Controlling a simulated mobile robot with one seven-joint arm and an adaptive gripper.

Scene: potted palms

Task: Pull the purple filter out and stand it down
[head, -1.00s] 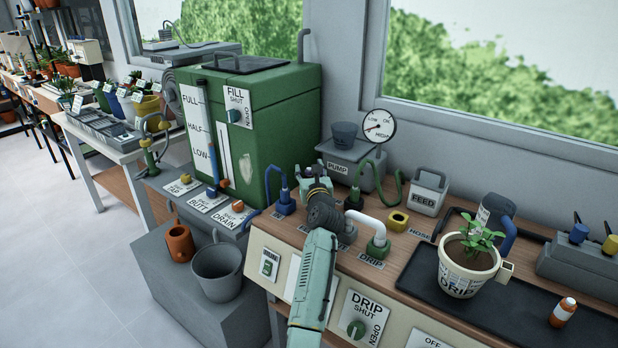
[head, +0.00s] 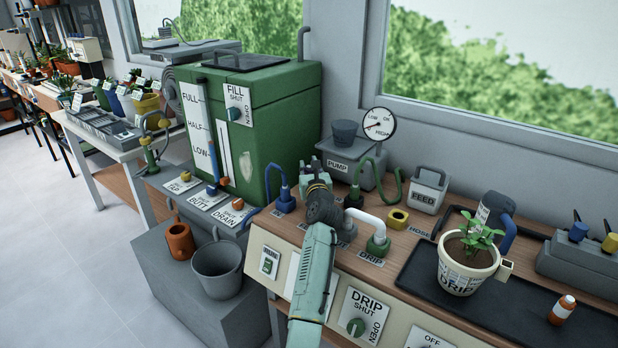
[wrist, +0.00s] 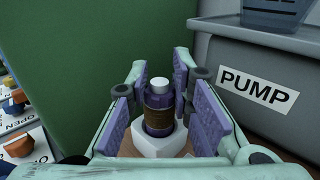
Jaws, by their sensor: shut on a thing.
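The purple filter (wrist: 159,98) stands upright between the jaws in the wrist view. It has a pale cap on top and a brown band around its middle. Below it is a white angular fitting (wrist: 160,145); I cannot tell whether the filter is seated in it or clear of it. My gripper (wrist: 160,105) is shut on the filter, with purple pads on both sides. In the head view my gripper (head: 315,176) is over the bench's back left, beside the green tank, and hides the filter.
The green tank (head: 275,110) rises close on the left. The grey pump box (head: 350,160) is just behind and right. A potted plant (head: 464,270) sits on the black tray (head: 420,275).

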